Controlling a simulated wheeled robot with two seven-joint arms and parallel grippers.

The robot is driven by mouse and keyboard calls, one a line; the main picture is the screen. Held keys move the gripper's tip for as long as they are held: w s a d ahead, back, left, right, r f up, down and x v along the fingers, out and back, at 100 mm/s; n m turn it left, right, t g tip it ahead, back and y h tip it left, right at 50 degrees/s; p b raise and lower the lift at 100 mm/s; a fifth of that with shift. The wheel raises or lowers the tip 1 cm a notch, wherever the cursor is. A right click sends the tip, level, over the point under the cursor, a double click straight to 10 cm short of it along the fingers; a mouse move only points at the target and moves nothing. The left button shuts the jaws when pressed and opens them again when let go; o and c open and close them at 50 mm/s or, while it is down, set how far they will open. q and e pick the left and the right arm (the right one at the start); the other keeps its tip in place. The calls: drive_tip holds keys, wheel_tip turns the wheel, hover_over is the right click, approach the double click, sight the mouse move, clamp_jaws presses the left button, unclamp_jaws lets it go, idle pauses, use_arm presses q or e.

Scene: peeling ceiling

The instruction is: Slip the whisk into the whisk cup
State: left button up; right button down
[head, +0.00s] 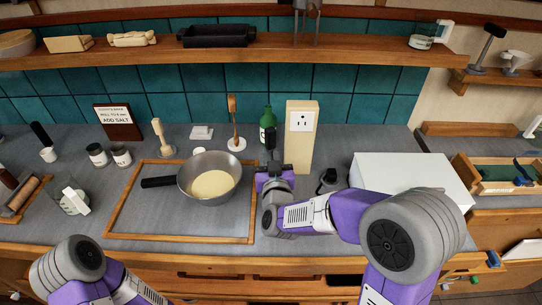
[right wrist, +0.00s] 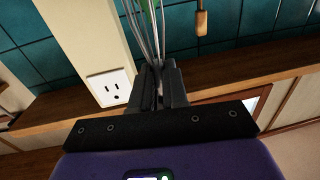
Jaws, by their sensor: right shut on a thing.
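My right gripper (head: 272,168) is above the counter, just right of the saucepan and in front of the cream outlet post. In the right wrist view, this gripper (right wrist: 160,85) is shut on the whisk (right wrist: 146,38). The whisk's thin metal wires extend past the fingertips, in front of the green bottle. In the head view I cannot clearly make out the whisk's wires. My left gripper is out of view.
A saucepan (head: 221,169) of pale batter stands in the wooden frame (head: 122,218). The outlet post (head: 300,138) and green bottle (head: 267,124) stand behind my right gripper. A white box (head: 412,172) and a small dark object (head: 328,178) are to its right.

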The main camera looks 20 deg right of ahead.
drive_tip(key=shift+f+b, duration=0.75)
drive_tip(key=shift+f, duration=0.2)
idle(0.4)
drive_tip(key=c, duration=1.1)
unclamp_jaws()
drive_tip(key=shift+o, duration=0.2)
drive_tip(key=shift+s, duration=0.1)
drive_tip(key=s+a+r+p, duration=0.1)
drive_tip(key=s+r+p, duration=0.2)
drive_tip(key=s, duration=0.4)
drive_tip(key=shift+s+r+p, duration=0.15)
drive_tip(key=shift+r+p, duration=0.15)
drive_tip(key=shift+r, duration=0.25)
